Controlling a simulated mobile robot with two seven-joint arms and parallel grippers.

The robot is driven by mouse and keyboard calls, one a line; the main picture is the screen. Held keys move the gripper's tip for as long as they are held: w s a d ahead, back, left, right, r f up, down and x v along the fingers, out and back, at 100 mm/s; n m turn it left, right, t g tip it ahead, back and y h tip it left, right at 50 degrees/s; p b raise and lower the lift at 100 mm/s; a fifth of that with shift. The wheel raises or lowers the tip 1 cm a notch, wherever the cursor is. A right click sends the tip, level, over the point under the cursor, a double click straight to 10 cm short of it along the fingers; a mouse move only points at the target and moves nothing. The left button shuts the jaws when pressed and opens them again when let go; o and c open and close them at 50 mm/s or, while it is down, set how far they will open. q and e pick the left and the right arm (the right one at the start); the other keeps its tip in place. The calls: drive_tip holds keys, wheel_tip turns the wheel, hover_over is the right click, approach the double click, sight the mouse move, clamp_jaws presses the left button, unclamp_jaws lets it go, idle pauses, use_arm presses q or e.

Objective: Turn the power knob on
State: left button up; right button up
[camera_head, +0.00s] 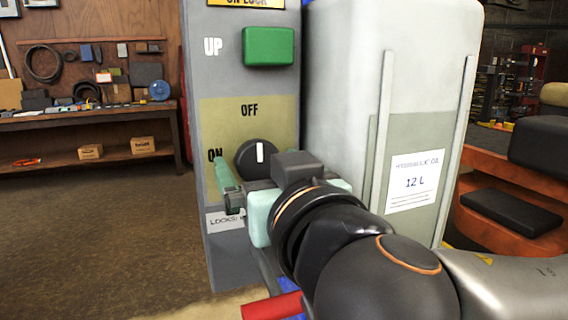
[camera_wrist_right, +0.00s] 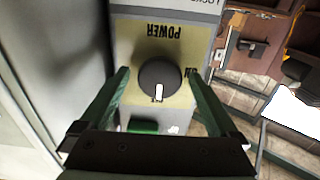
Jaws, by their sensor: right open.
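The power knob (camera_head: 255,158) is a round black dial with a white mark on a yellow panel of the grey control column (camera_head: 228,90). In the head view its mark points straight up toward OFF; ON is printed to its left. My right gripper (camera_head: 250,180) is at the panel, its far finger partly hidden by its wrist housing. In the wrist view, upside down, the knob (camera_wrist_right: 160,78) lies between the two green fingers of the open right gripper (camera_wrist_right: 157,76), with a visible gap on each side. Contact cannot be told. My left gripper is not in view.
A green UP button (camera_head: 268,46) sits above the knob. A white hydraulic oil tank (camera_head: 345,90) stands right beside the column. A red bar (camera_head: 272,307) is low in front. A workbench (camera_head: 60,122) stands at the back left, with open floor before it.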

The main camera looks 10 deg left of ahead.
drive_tip(key=shift+c, duration=0.2)
drive_tip(key=c, duration=1.3)
